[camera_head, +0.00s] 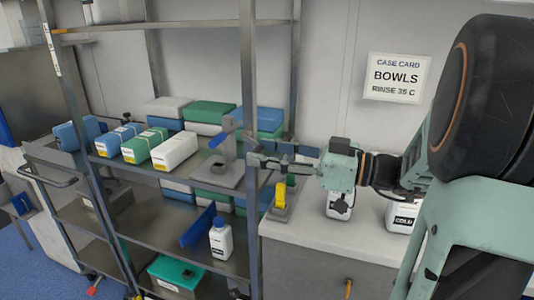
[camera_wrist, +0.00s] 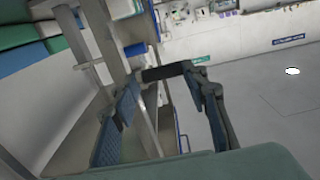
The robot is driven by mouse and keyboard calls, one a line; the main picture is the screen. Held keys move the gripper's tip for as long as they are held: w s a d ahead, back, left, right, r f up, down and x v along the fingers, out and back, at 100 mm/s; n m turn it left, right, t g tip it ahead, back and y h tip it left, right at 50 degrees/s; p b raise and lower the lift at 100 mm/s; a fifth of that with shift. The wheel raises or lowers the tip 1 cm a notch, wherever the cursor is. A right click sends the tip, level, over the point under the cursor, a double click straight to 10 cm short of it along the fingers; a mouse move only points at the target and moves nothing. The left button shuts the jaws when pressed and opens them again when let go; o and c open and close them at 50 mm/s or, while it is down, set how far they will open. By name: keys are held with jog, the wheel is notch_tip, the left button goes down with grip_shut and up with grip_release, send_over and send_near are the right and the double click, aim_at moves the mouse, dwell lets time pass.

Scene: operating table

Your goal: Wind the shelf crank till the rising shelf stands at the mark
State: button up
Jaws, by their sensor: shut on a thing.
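My gripper (camera_head: 284,158) is at the right front post of the steel rack, to the right of the shelves. In the wrist view, a dark crank handle (camera_wrist: 166,72) spans between the two fingers of my gripper (camera_wrist: 165,105), which is shut on it. The crank's arm and pivot are mostly hidden by my gripper in the head view. A shelf (camera_head: 120,164) carries a row of blue, green and white boxes (camera_head: 144,146). A pale strip with markings (camera_head: 52,50) is on the left front post, well above that shelf. Which line is the mark cannot be told.
A grey counter (camera_head: 310,236) right of the rack holds a yellow-levered device (camera_head: 280,196) and white bottles (camera_head: 402,216) below my arm. A lower shelf holds a white bottle (camera_head: 221,240) and a blue panel (camera_head: 198,227). A case card (camera_head: 397,77) hangs on the wall.

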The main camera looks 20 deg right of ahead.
jog(key=shift+s+a, duration=0.15)
notch_tip(320, 180, up, 7)
jog(key=g+h+p, duration=0.7)
jog(key=h+p, duration=0.1)
jog(key=h, duration=0.1)
send_over(255, 151)
jog(key=shift+s+d+f, duration=0.1)
jog(key=shift+s+d, duration=0.05)
jog(key=shift+d, duration=0.2)
jog(key=h+p, duration=0.1)
jog(key=p, duration=0.1)
jog(key=g+h+p, duration=0.1)
jog(key=p, duration=0.1)
jog(key=shift+w+a+r, duration=0.25)
jog(key=shift+a+r, duration=0.1)
jog(key=h+p, duration=0.1)
jog(key=p, duration=0.1)
jog(key=g+p, duration=0.1)
jog(key=p, duration=0.1)
jog(key=shift+w+a+g+h, duration=0.3)
jog(key=shift+a+h, duration=0.1)
jog(key=shift+f, duration=0.1)
